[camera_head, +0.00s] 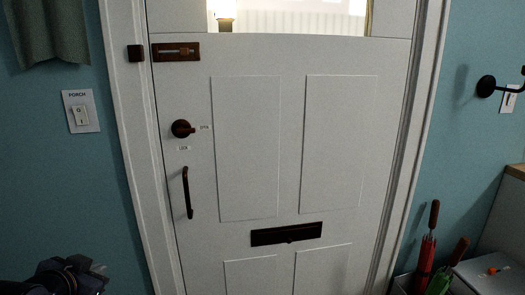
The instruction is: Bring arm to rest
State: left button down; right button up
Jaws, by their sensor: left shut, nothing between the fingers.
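My left gripper (98,271) shows in the bottom left corner, low in front of the teal wall. It is dark and only partly in view; it looks shut and holds nothing. It is apart from the door (260,150) and its fittings. My right gripper is not in the picture.
The white door fills the middle, with a bolt (176,51), a round knob (181,128), a pull handle (187,193) and a letter slot (287,234). A porch switch (81,112) is on the left wall. Umbrellas (428,250) stand at bottom right, below a wall hook (486,86).

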pick_arm(q)
jog(key=s+d+f+n+g+h, duration=0.25)
jog(key=s+d+f, duration=0.25)
jog(key=s+d, duration=0.3)
jog(key=s+d+f+n+g+h, duration=0.25)
jog(key=s+d+f, duration=0.2)
jog(key=s, duration=0.65)
notch_tip(320, 180, up, 13)
jog(key=d+g+p, duration=0.1)
jog(key=p, duration=1.1)
jog(key=shift+f, duration=0.15)
jog(key=shift+d, duration=0.1)
